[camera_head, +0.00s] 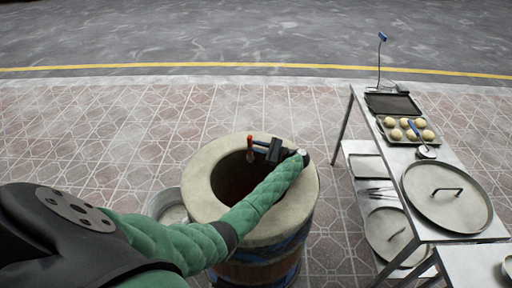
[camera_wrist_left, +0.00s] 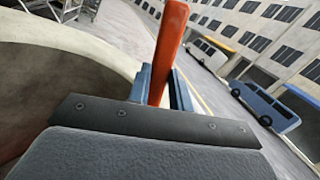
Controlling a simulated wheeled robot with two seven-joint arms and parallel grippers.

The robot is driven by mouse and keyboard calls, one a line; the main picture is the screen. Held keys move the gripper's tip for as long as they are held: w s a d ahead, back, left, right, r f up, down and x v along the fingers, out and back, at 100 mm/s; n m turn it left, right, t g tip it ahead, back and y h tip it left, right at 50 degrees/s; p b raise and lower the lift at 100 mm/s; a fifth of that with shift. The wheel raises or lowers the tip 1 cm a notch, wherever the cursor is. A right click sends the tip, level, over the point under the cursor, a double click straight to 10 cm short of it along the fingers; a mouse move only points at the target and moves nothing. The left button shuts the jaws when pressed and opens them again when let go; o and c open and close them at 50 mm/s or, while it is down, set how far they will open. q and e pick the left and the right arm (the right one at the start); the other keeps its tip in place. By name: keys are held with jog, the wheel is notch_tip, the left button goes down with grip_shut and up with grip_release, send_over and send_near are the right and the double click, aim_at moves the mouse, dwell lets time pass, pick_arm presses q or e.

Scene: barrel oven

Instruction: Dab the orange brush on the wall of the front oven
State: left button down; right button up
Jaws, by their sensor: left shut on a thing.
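The front oven (camera_head: 304,208) is a round barrel with a thick pale rim and a dark open mouth. My left arm in its green sleeve reaches over the rim. My left gripper (camera_head: 261,146) is over the far part of the mouth, shut on the orange brush (camera_head: 250,142). The brush's orange handle (camera_wrist_left: 169,50) stands between the blue fingers in the left wrist view. In the head view its lower end hangs over the mouth near the far inner wall; I cannot tell whether it touches. My right gripper is not in view.
A metal table (camera_head: 401,158) on the right holds a tray of dough balls (camera_head: 399,134), a dark pan (camera_head: 392,104) and a large round lid (camera_head: 447,194). A metal bucket (camera_head: 166,203) stands left of the oven. The paving beyond the oven is clear.

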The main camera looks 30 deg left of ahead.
pick_arm(q)
jog(key=shift+s+d+r+p, duration=0.3)
jog(key=shift+s+r+p, duration=0.2)
jog(key=shift+p, duration=0.3)
jog(key=shift+s+d+r+p, duration=0.25)
jog(key=shift+s+r+p, duration=0.2)
jog(key=shift+p, duration=0.35)
notch_tip(320, 180, up, 11)
jog(key=s+d+p, duration=0.1)
jog(key=shift+s, duration=0.25)
